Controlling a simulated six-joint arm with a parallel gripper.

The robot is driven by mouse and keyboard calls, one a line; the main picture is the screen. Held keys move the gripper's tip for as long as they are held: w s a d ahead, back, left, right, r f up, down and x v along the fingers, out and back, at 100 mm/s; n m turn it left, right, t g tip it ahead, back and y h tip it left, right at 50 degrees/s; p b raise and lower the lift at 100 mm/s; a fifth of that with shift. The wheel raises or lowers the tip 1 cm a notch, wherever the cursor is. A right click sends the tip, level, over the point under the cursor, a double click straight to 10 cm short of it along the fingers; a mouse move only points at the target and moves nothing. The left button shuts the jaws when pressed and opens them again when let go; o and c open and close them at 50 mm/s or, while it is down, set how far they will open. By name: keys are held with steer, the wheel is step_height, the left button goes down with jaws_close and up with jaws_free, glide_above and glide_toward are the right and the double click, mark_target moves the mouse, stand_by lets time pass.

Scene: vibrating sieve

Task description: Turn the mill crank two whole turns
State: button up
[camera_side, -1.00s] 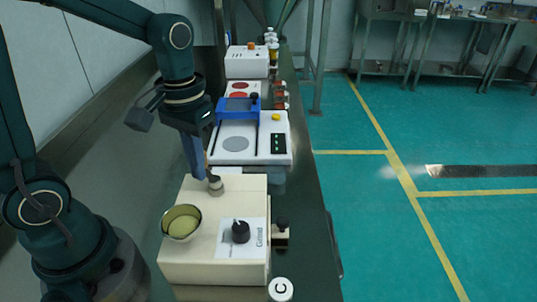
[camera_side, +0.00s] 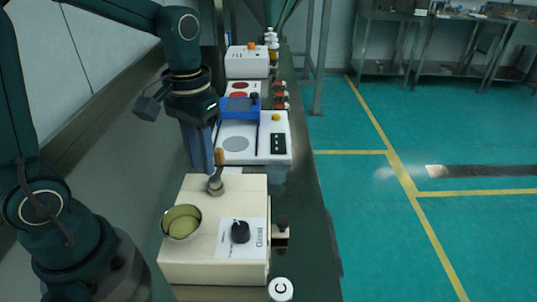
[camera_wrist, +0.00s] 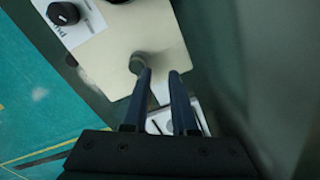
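The mill is a cream box (camera_side: 190,258) with a labelled front panel in the side view. Its crank has a round grey hub (camera_side: 216,187) near the top's back edge and a brown handle (camera_side: 219,157) rising from it. My gripper (camera_side: 204,172) points down just left of the handle, close to it. In the wrist view my gripper (camera_wrist: 161,72) shows two fingers with a clear gap and nothing visibly clamped between them. The hub (camera_wrist: 136,62) lies by the left fingertip there; the handle is not clearly seen and may be hidden by that finger.
A metal bowl (camera_side: 168,226) with yellowish contents is at the mill's left, and a black knob (camera_side: 240,232) is on its panel. A white device with a blue frame (camera_side: 238,107) stands behind. A white-capped bottle (camera_side: 281,289) is in front.

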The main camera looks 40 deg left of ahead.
mark_target(207, 183)
steer(key=shift+o, duration=0.6)
steer(key=shift+w+d+r, duration=0.1)
steer(key=shift+w+r, duration=0.05)
steer(key=shift+r, duration=3)
steer(key=s+d+f+m+t, duration=0.1)
steer(key=s+d+m+t, duration=0.2)
steer(key=s+t, duration=0.2)
steer(key=shift+s+t, duration=0.4)
steer(key=shift+s, duration=0.7)
